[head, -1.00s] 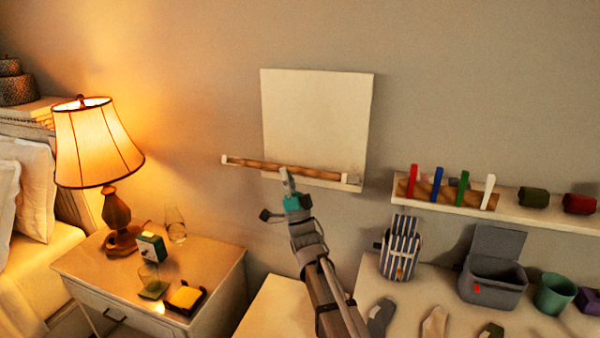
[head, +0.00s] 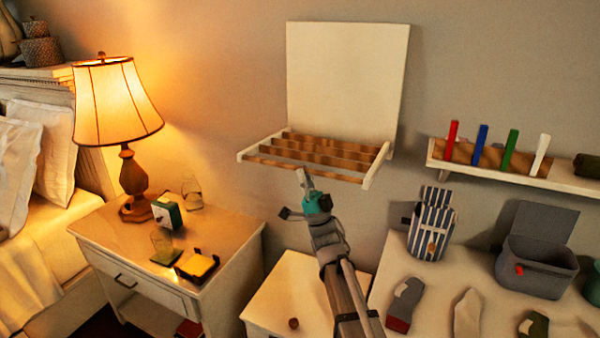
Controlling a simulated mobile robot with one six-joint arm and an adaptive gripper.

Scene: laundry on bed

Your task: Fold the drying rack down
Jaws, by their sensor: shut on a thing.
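The drying rack is a pale square panel (head: 345,80) on the wall with a hinged frame of brown wooden bars (head: 325,150) between white side arms. The frame slopes out and down from the panel's lower edge, towards me. My gripper (head: 304,178) reaches up from below to the middle of the frame's front bar (head: 270,163). Its jaws are shut on that bar. The exact contact is small in the picture and partly covered by the gripper.
A wall shelf (head: 560,178) with coloured pegs is to the right. Below it a white table (head: 395,320) holds a striped bag (head: 432,225), a grey bin (head: 540,255) and socks. A lit lamp (head: 118,105) stands on the nightstand (head: 100,235) at left.

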